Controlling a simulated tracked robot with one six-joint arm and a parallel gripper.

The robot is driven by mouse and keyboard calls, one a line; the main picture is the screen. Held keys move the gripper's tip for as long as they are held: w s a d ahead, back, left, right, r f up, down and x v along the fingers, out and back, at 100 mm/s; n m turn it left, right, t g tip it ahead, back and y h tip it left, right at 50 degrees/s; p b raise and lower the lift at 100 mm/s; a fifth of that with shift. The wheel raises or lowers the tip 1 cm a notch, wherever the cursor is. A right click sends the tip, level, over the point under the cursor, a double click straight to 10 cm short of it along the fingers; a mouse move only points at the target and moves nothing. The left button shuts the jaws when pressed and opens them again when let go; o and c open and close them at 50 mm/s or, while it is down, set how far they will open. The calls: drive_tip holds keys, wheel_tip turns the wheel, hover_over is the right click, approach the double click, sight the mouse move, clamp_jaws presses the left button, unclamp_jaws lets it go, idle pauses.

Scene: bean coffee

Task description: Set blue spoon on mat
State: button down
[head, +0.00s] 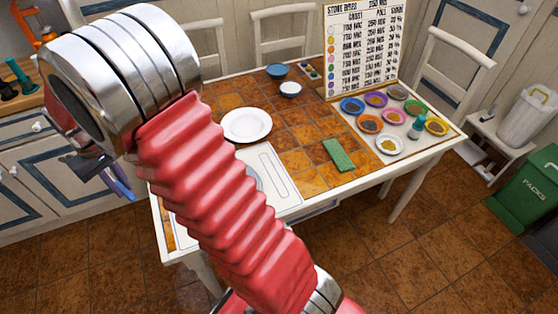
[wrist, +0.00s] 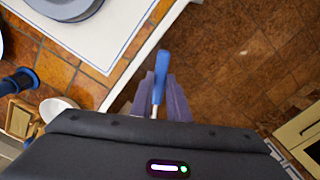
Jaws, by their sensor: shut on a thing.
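My gripper (wrist: 160,95) is shut on the blue spoon (wrist: 162,72) in the wrist view. The spoon's blue end points up between the purple fingers, and the rest is hidden by the gripper body. The spoon is over or just beside the table edge, with brown floor to its right. A white mat with a blue border line (wrist: 115,35) lies on the tiled table, up and left of the spoon. The white mat also shows in the head view (head: 283,188), partly behind my arm.
Several colored dishes (head: 376,99) stand at the right below a price board (head: 362,45). A grey round object (wrist: 72,8) sits on the mat. Chairs stand behind.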

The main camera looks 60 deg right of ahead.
drive_tip(key=s+d+f+m, duration=0.1)
drive_tip(key=s+d, duration=0.5)
drive_tip(key=d, duration=0.3)
drive_tip(key=s+d+f+m, duration=0.1)
drive_tip(key=s+d+m, duration=0.1)
drive_tip(key=s+d, duration=0.5)
drive_tip(key=s+d+f+m, duration=0.1)
drive_tip(key=s+d, duration=0.5)
drive_tip(key=d, duration=0.7)
drive_tip(key=shift+s+d+f+m, duration=0.15)
drive_tip(key=shift+s+d+m, duration=0.05)
drive_tip(key=shift+s+m, duration=0.2)
drive_tip(key=m, duration=0.1)
hover_over(279, 184)
drive_tip(key=f, duration=0.1)
drive_tip(key=shift+s, duration=0.1)
drive_tip(key=shift+a+f, duration=0.1)
drive_tip(key=shift+f, duration=3.15)
drive_tip(key=shift+f, duration=0.2)
drive_tip(key=c, duration=2)
unclamp_jaws()
